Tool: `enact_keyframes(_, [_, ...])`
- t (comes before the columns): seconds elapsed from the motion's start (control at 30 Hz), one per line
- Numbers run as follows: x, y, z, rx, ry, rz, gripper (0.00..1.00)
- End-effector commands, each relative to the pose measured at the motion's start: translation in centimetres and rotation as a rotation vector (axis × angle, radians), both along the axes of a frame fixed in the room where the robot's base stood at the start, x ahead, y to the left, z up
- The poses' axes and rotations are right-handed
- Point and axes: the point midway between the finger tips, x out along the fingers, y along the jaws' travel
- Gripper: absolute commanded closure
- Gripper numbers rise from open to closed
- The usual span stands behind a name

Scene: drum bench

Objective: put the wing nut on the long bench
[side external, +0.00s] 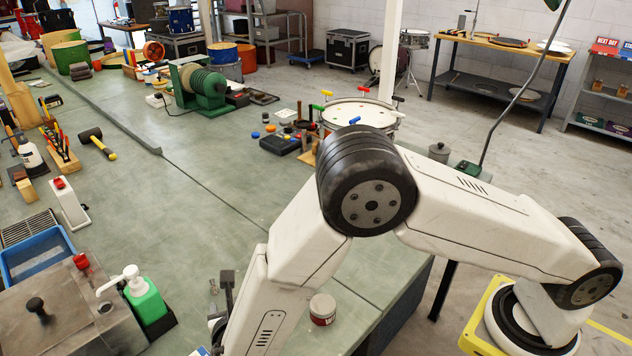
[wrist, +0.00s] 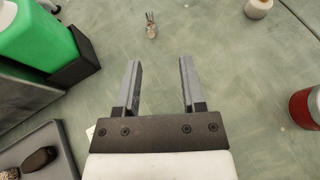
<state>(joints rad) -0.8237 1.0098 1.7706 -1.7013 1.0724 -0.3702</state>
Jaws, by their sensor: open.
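A small grey metal piece with two prongs, apparently the wing nut (wrist: 151,27), lies on the green top of the long bench (wrist: 225,118), ahead of my fingertips in the wrist view. It looks tiny in the side external view (side external: 213,286). My gripper (wrist: 160,61) is open, with nothing between its fingers, and points toward the piece, apart from it. In the side external view my gripper is partly hidden by my arm. The long bench (side external: 205,180) stretches away to the back left.
A green pump bottle (wrist: 38,40) in a dark holder stands left of my gripper. A red-banded jar (wrist: 305,108) stands to the right, and a white round item (wrist: 258,8) is at the upper right. The bench between is clear.

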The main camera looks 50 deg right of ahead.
Motion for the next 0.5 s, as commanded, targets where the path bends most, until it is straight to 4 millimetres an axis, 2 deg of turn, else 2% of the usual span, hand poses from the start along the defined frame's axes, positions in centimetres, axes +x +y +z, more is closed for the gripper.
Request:
enact_keyframes(0.17, [-0.2,-4.4,1.2,0.107,0.048,-0.189,0.48])
enact_keyframes(0.27, [-0.9,-7.8,2.1,0.205,0.082,-0.349,0.48])
enact_keyframes(0.4, [-2.8,-12.4,3.3,0.376,0.115,-0.606,0.48])
enact_keyframes(0.5, [-4.6,-15.1,4.1,0.509,0.125,-0.791,0.48])
